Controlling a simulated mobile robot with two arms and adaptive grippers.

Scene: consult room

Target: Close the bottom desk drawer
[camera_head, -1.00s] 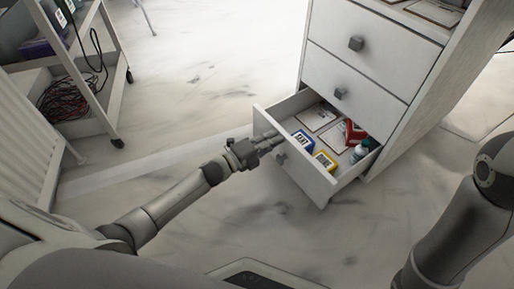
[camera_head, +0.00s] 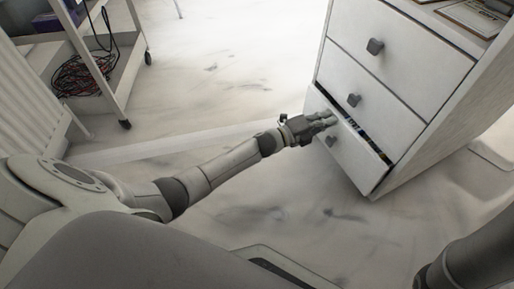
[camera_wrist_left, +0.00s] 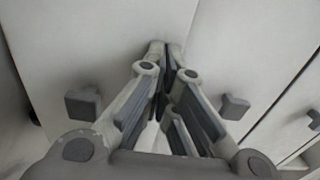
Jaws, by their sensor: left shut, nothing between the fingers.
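The bottom desk drawer (camera_head: 353,157) of the white desk pedestal is nearly closed in the head view. A narrow dark gap shows along its top edge, wider toward the right, with a sliver of its contents visible. Its small grey knob (camera_head: 331,140) is below my left gripper. My left gripper (camera_head: 331,119) is shut and empty, its fingertips at the upper part of the drawer front. In the left wrist view the shut fingers (camera_wrist_left: 166,50) point at the white front, with a grey knob on either side. My right gripper is not in view.
Two upper drawers, the middle (camera_head: 365,92) and the top (camera_head: 395,50), are shut. A shelf cart (camera_head: 118,60) with coiled cables (camera_head: 83,77) stands at the left. The floor (camera_head: 225,95) between cart and pedestal is clear.

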